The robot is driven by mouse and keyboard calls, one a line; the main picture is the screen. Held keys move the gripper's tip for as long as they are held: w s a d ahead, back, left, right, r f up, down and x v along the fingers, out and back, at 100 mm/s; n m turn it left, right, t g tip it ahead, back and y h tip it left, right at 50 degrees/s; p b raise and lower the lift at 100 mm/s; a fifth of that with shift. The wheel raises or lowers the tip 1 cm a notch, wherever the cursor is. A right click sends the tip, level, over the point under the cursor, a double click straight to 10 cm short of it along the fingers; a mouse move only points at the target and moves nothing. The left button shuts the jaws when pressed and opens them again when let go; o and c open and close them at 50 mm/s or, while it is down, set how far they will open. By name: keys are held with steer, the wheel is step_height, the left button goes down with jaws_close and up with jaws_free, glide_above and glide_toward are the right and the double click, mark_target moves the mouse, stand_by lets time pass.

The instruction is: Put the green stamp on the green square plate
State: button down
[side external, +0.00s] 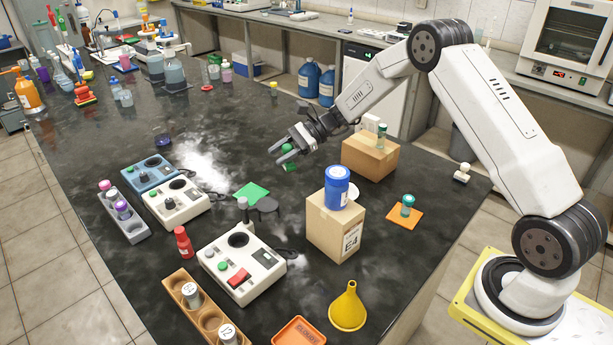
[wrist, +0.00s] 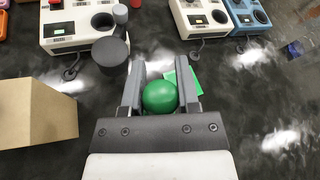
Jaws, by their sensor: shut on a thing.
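My gripper (side external: 287,153) is shut on the green stamp (side external: 290,166) and holds it in the air above the black bench. In the wrist view the stamp's round green top (wrist: 160,97) sits between the two grey fingers of my gripper (wrist: 161,88). The stamp's lower part is hidden there. The green square plate (side external: 251,192) lies flat on the bench, lower left of my gripper in the side view. In the wrist view the plate (wrist: 188,77) shows just beyond and right of the stamp, partly covered by the stamp and a finger.
A dark round disc (side external: 264,205) beside the plate belongs to a stirrer (side external: 241,262). More devices (side external: 177,202) stand left of the plate.

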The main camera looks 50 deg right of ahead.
steer(key=w+a+r+m+t+h, duration=0.3)
steer(key=w+a+r+m+t, duration=0.25)
steer(key=w, duration=0.25)
glide_above(251, 199)
step_height(251, 199, down, 6)
steer(key=shift+d+f+n+g, duration=0.1)
steer(key=shift+f+n+g, duration=0.25)
steer(key=shift+f, duration=0.15)
steer(key=shift+f, duration=0.1)
steer(key=shift+f, duration=3.05)
steer(key=shift+f, duration=0.1)
steer(key=shift+f, duration=1.75)
steer(key=shift+f, duration=0.1)
